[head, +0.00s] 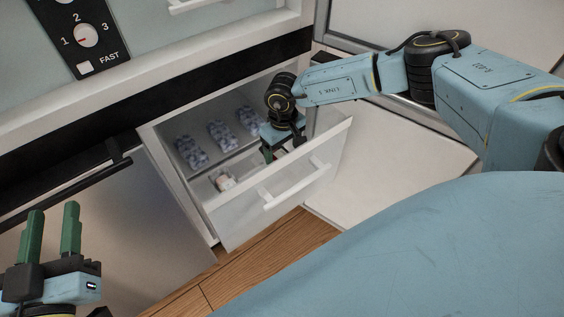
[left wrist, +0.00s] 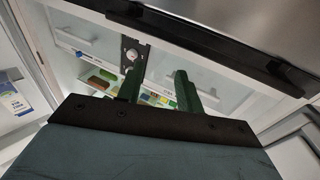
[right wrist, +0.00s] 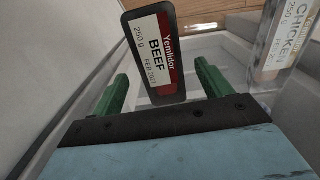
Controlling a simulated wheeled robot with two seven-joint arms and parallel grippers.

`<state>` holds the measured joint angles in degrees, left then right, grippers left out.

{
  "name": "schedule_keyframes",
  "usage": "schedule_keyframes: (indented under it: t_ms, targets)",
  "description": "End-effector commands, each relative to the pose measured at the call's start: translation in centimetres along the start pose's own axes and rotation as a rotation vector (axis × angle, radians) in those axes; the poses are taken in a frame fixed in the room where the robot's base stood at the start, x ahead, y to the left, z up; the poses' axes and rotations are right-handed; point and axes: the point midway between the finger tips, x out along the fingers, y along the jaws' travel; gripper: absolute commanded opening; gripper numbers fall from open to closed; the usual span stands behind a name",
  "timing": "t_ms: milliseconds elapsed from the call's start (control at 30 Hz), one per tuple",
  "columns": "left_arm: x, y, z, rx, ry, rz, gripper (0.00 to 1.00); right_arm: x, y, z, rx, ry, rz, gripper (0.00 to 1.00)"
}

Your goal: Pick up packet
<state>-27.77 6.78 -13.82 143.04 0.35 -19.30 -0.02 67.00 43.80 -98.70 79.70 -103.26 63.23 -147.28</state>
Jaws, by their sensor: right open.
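A dark tray-like packet labelled BEEF (right wrist: 155,55) stands between the spread fingers of my right gripper (right wrist: 158,90) in the right wrist view, slightly tilted; I cannot tell if it touches either finger. A clear packet labelled CHICKEN (right wrist: 286,38) is further right there. In the head view my right gripper (head: 283,150) is down inside the open drawer, and the beef packet is hidden by it and the drawer front. A pale packet (head: 223,181) lies to its left in the front compartment. My left gripper (head: 53,230) is open and empty at the lower left.
The drawer (head: 278,187) is pulled out, with a white handle on its front. Several blue-white packets (head: 221,134) lie in its back compartment behind a divider. A dark handle bar (head: 70,185) runs along the panel at left. Wooden floor (head: 255,262) shows below.

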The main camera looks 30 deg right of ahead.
Motion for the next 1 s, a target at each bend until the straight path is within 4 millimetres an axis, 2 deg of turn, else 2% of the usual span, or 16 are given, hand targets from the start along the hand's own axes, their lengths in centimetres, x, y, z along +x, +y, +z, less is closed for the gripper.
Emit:
schedule_keyframes:
  t_ms: [200, 467, 700, 1000]
  targets:
    - [-0.2, 0.6, -3.2, -0.009, 0.22, 0.016, 0.36, 1.2, 0.0, -0.2, 0.0, 0.001, 0.0, 0.78]
    - [-1.4, 1.0, -6.3, -0.018, 0.469, 0.027, 0.36, 2.6, 0.0, -0.5, -0.001, 0.0, 0.0, 0.78]
    - [-2.8, 1.0, -7.6, -0.019, 0.653, 0.029, 0.36, 4.3, 0.0, -0.5, -0.001, -0.001, 0.0, 0.78]
    - [-3.2, 1.1, -8.1, -0.02, 0.703, 0.029, 0.36, 4.5, 0.0, -0.5, -0.001, 0.0, 0.0, 0.78]
